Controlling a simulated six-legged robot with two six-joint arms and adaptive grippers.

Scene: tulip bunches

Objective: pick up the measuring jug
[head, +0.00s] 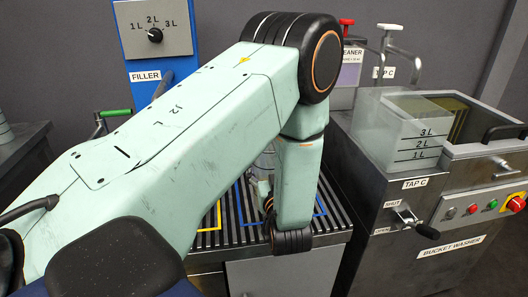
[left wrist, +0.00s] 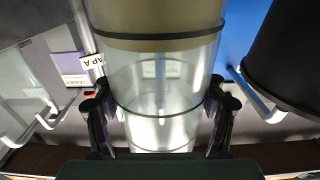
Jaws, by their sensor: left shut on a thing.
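The measuring jug (left wrist: 160,80) appears in the left wrist view as a clear round vessel with dark bands and an olive-brown part at the top of the picture. My left gripper (left wrist: 160,117) has one finger on each side of it and is shut on its clear wall. In the head view my pale green left arm comes in from the left and reaches down over the slatted rack. There my left gripper (head: 267,197) is mostly hidden behind the arm, with only a little of the clear jug (head: 265,161) showing. My right gripper is not in view.
The slatted rack (head: 330,226) has blue and yellow outlines. The blue filler panel (head: 180,65) stands behind. At right is the bucket washer (head: 420,215) with a clear marked tank (head: 395,135), taps and a crank. A black object (left wrist: 295,60) is close at right in the wrist view.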

